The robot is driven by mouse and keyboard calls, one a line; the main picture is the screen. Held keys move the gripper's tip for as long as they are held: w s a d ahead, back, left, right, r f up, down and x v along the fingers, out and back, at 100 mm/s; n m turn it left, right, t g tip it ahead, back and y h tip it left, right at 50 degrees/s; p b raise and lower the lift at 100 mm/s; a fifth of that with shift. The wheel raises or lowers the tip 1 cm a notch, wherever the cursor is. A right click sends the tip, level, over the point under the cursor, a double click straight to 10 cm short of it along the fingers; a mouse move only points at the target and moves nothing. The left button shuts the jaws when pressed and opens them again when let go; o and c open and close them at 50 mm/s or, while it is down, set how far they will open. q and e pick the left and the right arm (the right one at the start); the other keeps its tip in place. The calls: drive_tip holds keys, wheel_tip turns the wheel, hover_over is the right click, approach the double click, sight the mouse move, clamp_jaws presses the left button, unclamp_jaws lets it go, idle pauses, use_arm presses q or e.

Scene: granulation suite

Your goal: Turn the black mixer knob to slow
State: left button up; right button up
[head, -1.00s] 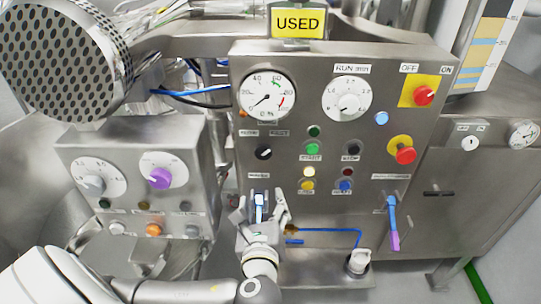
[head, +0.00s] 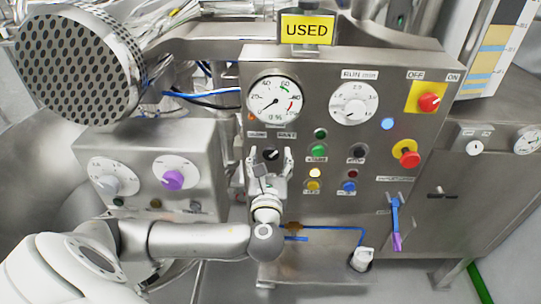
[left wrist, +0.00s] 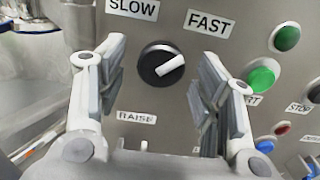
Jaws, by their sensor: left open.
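The black mixer knob (left wrist: 161,66) sits on the steel panel, with a white pointer bar aimed up and right, toward the FAST label (left wrist: 208,23). The SLOW label (left wrist: 132,8) is up and left of it. The knob also shows in the head view (head: 271,154). My left gripper (head: 270,160) is open in front of the panel. In the left wrist view its two fingers (left wrist: 160,88) stand on either side of the knob, apart from it. My right gripper is in neither view.
Green buttons (left wrist: 263,77) lie right of the knob, close to the right finger. A dial gauge (head: 274,102) is above it. A red knob (head: 406,154) and a blue-purple lever (head: 396,222) are farther right. A smaller control box (head: 150,150) stands at left.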

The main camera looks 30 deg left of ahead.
use_arm(q)
drive_tip(key=shift+w+a, duration=0.15)
drive_tip(key=shift+w, duration=0.05)
drive_tip(key=c, duration=1)
